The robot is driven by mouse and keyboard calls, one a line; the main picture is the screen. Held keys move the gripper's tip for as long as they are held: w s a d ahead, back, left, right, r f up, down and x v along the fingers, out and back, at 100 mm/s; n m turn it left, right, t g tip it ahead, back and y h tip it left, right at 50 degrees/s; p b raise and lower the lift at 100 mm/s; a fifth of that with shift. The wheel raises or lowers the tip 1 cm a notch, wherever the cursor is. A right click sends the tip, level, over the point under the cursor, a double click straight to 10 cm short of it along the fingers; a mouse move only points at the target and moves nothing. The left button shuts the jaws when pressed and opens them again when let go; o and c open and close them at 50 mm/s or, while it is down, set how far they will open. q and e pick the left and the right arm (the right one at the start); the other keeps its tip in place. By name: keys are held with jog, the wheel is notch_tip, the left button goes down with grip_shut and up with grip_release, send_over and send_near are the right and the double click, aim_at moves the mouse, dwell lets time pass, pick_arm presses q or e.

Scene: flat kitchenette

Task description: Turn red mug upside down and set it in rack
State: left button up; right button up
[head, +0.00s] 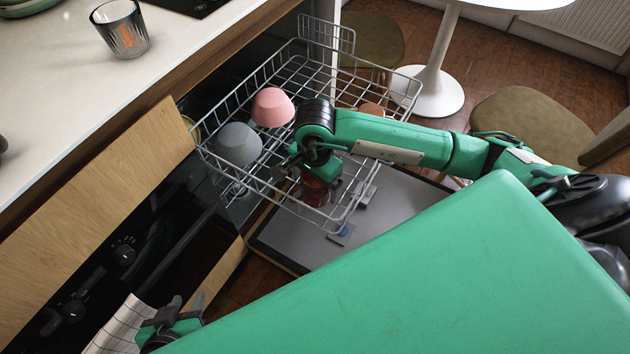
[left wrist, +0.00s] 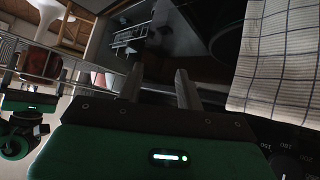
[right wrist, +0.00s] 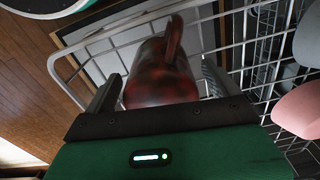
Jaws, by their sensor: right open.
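The red mug (head: 316,190), dark red and mottled, is at the near right end of the wire dish rack (head: 345,222), partly hidden under my right gripper (head: 318,178). In the right wrist view the mug (right wrist: 160,82) lies between the two spread fingers of that gripper (right wrist: 163,76), its handle pointing up in the picture. The fingers are open, one on each side; contact is unclear. I cannot tell for sure which way its mouth faces. My left gripper (head: 185,304) is open and empty, low by the oven front; its spread fingers show in the left wrist view (left wrist: 157,78).
A pink bowl (head: 272,107) and a grey bowl (head: 238,145) sit upside down in the rack. A patterned cup (head: 121,30) stands on the counter (head: 60,75). A checked towel (left wrist: 285,60) hangs near my left gripper. The open dishwasher door (head: 400,215) lies below the rack.

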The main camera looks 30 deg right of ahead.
pick_arm(q)
jog(key=a, duration=0.1)
jog(key=s+a+g+y+p, duration=0.1)
jog(key=s+a+g, duration=0.1)
jog(key=shift+a+r+p, duration=0.2)
jog(key=shift+a+p, duration=0.05)
jog(key=shift+p, duration=0.05)
pick_arm(e)
notch_tip(320, 180, up, 13)
jog(key=shift+r, duration=0.15)
